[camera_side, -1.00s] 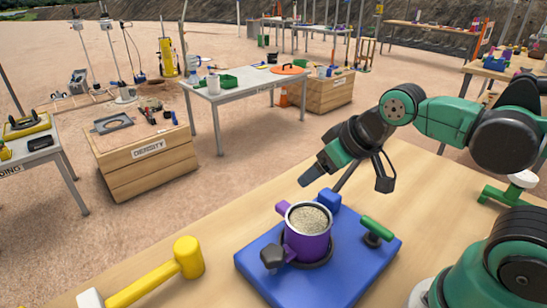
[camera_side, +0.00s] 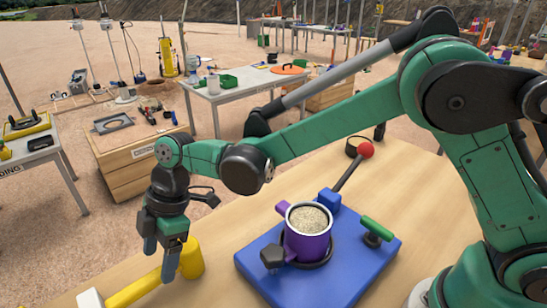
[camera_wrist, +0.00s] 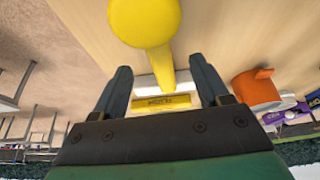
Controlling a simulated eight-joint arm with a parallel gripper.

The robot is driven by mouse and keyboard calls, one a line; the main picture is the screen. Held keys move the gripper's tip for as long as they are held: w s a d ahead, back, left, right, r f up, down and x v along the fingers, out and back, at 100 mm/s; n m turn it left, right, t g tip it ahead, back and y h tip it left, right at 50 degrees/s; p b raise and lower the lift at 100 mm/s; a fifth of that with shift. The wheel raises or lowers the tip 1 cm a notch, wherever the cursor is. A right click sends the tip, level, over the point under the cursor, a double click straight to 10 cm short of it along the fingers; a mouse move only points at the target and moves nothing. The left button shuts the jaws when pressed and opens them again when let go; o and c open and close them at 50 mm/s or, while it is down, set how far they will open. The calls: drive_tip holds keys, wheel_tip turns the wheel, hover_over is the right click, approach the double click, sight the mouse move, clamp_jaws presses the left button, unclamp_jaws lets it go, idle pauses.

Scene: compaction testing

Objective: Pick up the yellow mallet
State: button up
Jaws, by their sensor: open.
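The yellow mallet lies on the wooden table at the lower left of the side view, with its head (camera_side: 193,260) to the right and its handle (camera_side: 130,292) running to the lower left. My gripper (camera_side: 159,262) is over the mallet, fingers pointing down, close to the head and upper handle. One finger partly covers the mallet there. In the wrist view the round yellow head (camera_wrist: 145,20) is at the top, and the handle (camera_wrist: 159,62) runs down between my two spread fingers (camera_wrist: 160,66). My gripper is open and holds nothing; contact with the handle cannot be told.
A blue base (camera_side: 260,268) carrying a purple mould (camera_side: 308,246) filled with grainy material stands to the right of the mallet. A red ball (camera_side: 366,150) on a rod is behind it. An orange cup-like thing (camera_wrist: 256,92) shows in the wrist view.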

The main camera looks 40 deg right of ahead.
sight(156, 273)
drive_tip(key=shift+x, duration=2.95)
drive_tip(key=shift+r, duration=0.1)
clamp_jaws()
